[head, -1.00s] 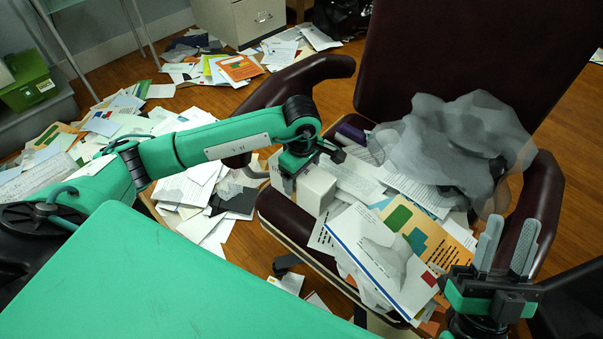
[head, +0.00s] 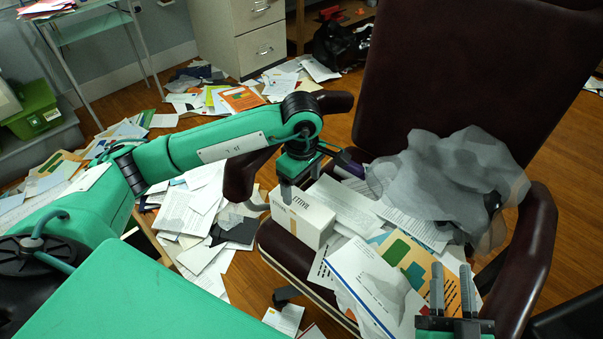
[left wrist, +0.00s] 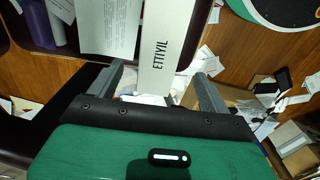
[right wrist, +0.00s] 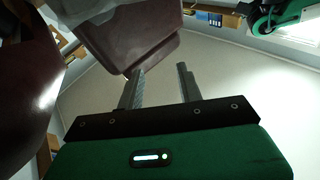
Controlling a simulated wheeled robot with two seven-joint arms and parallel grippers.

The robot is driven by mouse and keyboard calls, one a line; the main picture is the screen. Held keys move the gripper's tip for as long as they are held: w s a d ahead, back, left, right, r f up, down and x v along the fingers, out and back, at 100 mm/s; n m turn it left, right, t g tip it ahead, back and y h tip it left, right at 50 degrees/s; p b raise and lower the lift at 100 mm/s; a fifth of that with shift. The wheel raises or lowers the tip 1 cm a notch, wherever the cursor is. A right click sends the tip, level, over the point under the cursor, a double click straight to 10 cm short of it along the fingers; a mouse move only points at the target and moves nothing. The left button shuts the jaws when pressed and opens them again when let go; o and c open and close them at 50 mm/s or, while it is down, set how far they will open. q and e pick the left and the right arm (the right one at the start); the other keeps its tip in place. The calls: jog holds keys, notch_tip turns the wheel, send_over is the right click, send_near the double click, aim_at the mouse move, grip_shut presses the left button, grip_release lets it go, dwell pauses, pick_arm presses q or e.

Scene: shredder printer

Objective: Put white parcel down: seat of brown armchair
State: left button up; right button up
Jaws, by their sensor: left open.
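The white parcel (head: 312,222), a box with dark print, is at the left front part of the brown armchair's seat (head: 284,248), beside loose papers. Whether its underside fully touches the seat is hidden. In the left wrist view the parcel (left wrist: 165,60) shows between the two spread fingers (left wrist: 160,85), with a gap visible on the right side. My right gripper (head: 452,290) is open and empty near the seat's front right; its spread fingers also show in the right wrist view (right wrist: 160,88).
Envelopes and papers (head: 375,290) cover much of the seat. A crumpled grey translucent bag (head: 450,180) lies at its back right. The armrests (head: 530,250) flank the seat. Papers litter the floor at left (head: 190,225). A drawer cabinet (head: 245,40) stands behind.

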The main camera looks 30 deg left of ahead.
pick_arm(q)
jog(key=shift+r, duration=0.7)
jog(key=s+d+r+n+g+h, duration=0.1)
jog(key=s+d+g+h, duration=0.2)
jog(key=s+d+h, duration=0.45)
jog(key=s+d+r+n+g+h, duration=0.1)
jog(key=s+d+g+h, duration=0.25)
jog(key=s+d, duration=0.75)
jog(key=d+r+n+t+h, duration=0.3)
jog(key=d+r+n+h, duration=0.2)
jog(key=r+n+h, duration=0.7)
jog(key=w+a+f+n+t+y, duration=0.1)
jog(key=w+a+n+t+y, duration=0.2)
jog(key=n+t, duration=0.95)
jog(key=w+a+f+n+t+y, duration=0.1)
jog(key=w+a+n+t+y, duration=0.25)
jog(key=n+t, duration=0.9)
jog(key=s+a+f+n+g+y, duration=0.1)
jog(key=a+f+n+y, duration=0.3)
jog(key=f+n+y, duration=0.4)
jog(key=n+g+y, duration=0.1)
jog(key=n, duration=0.6)
jog(key=shift+a+f+n, duration=0.3)
jog(key=shift+a+f, duration=0.05)
